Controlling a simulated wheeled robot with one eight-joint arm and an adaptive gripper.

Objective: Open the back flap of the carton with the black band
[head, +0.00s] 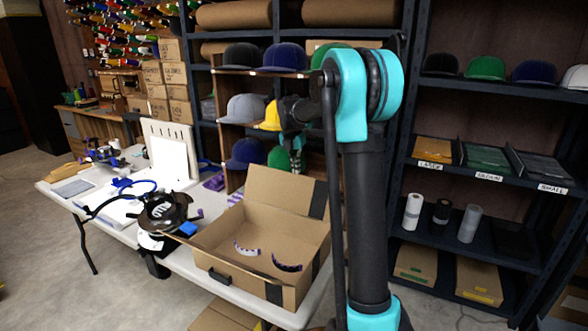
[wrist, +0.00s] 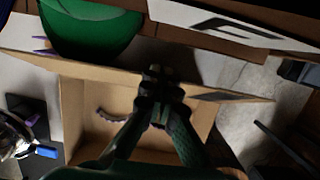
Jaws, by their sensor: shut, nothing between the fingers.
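The brown carton (head: 290,283) stands on the white table, open at the top. A black band (head: 318,200) shows near the right end of its back flap (head: 275,190), which stands up from the rear edge and leans back. In the wrist view the flap (wrist: 100,72) crosses the frame behind the carton's interior (wrist: 85,115). My gripper (head: 297,165) is shut and empty, at the flap's upper edge in the head view. The wrist view shows its closed fingers (wrist: 163,76) over the flap; I cannot tell whether they touch it.
Two curved strips (head: 287,264) lie inside the carton. A dark round machine (head: 165,212) stands left of it. Shelves with caps (head: 245,107) rise close behind; a green cap (wrist: 90,25) is near my gripper. The white table (head: 115,228) has little free room.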

